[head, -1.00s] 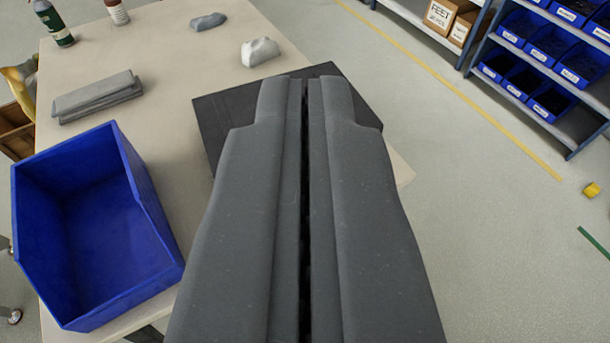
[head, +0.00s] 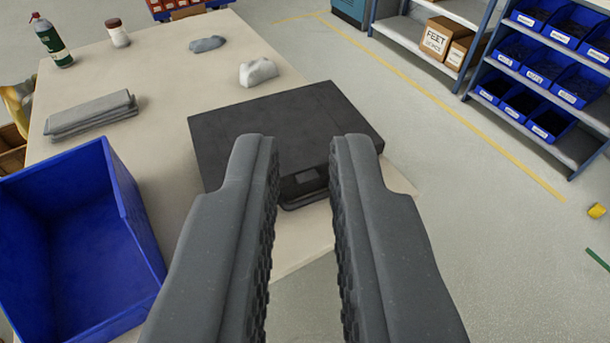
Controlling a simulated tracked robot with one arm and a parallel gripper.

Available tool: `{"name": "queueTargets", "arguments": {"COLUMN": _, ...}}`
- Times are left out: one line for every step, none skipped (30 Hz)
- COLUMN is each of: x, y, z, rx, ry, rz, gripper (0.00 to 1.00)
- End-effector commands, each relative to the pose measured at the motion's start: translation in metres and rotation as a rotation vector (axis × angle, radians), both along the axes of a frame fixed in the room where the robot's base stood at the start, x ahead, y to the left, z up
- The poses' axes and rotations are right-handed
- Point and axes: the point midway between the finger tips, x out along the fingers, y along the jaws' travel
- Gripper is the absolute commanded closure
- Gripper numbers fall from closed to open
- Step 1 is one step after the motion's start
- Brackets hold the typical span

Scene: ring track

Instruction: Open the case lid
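The case (head: 270,120) is flat, black and closed, lying on the table near its right edge. Its front side faces me and shows a latch (head: 306,177) and a handle (head: 304,200) between my fingers. My gripper (head: 303,150) is open and empty, its two dark grey fingers spread apart. The fingertips overlap the front part of the case in the picture. I cannot tell how far above or in front of the case they are. The fingers hide parts of the case's front side.
A blue bin (head: 70,240) stands at the table's left.

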Motion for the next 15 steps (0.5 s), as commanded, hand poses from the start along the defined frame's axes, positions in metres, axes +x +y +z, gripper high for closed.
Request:
{"name": "queueTargets", "arguments": {"x": 0.003, "y": -0.002, "z": -0.001, "rx": -0.003, "ry": 0.001, "rz": -0.004, "gripper": 0.72}}
{"name": "queueTargets", "arguments": {"x": 0.006, "y": -0.004, "z": -0.003, "rx": -0.006, "ry": 0.000, "rz": -0.009, "gripper": 0.64}}
{"name": "queueTargets", "arguments": {"x": 0.014, "y": -0.009, "z": -0.006, "rx": -0.014, "ry": -0.002, "rz": -0.018, "gripper": 0.53}}
{"name": "queueTargets", "arguments": {"x": 0.021, "y": -0.014, "z": -0.009, "rx": -0.022, "ry": -0.003, "rz": -0.028, "gripper": 0.44}}
{"name": "queueTargets", "arguments": {"x": 0.030, "y": -0.020, "z": -0.015, "rx": -0.032, "ry": -0.002, "rz": -0.038, "gripper": 0.38}}
{"name": "queueTargets", "arguments": {"x": 0.044, "y": -0.029, "z": -0.023, "rx": -0.051, "ry": -0.004, "rz": -0.055, "gripper": 0.38}}
{"name": "queueTargets", "arguments": {"x": 0.056, "y": -0.038, "z": -0.030, "rx": -0.066, "ry": -0.008, "rz": -0.067, "gripper": 0.38}}
{"name": "queueTargets", "arguments": {"x": 0.067, "y": -0.046, "z": -0.037, "rx": -0.084, "ry": -0.012, "rz": -0.078, "gripper": 0.38}}
{"name": "queueTargets", "arguments": {"x": 0.083, "y": -0.058, "z": -0.048, "rx": -0.108, "ry": -0.018, "rz": -0.091, "gripper": 0.38}}
{"name": "queueTargets", "arguments": {"x": 0.096, "y": -0.066, "z": -0.058, "rx": -0.128, "ry": -0.022, "rz": -0.097, "gripper": 0.38}}
{"name": "queueTargets", "arguments": {"x": 0.107, "y": -0.074, "z": -0.069, "rx": -0.147, "ry": -0.023, "rz": -0.102, "gripper": 0.38}}
{"name": "queueTargets", "arguments": {"x": 0.121, "y": -0.083, "z": -0.081, "rx": -0.171, "ry": -0.033, "rz": -0.104, "gripper": 0.38}}
{"name": "queueTargets", "arguments": {"x": 0.131, "y": -0.090, "z": -0.091, "rx": -0.189, "ry": -0.036, "rz": -0.102, "gripper": 0.38}}
{"name": "queueTargets", "arguments": {"x": 0.141, "y": -0.096, "z": -0.102, "rx": -0.206, "ry": -0.040, "rz": -0.099, "gripper": 0.38}}
{"name": "queueTargets", "arguments": {"x": 0.153, "y": -0.102, "z": -0.116, "rx": -0.227, "ry": -0.047, "rz": -0.090, "gripper": 0.38}}
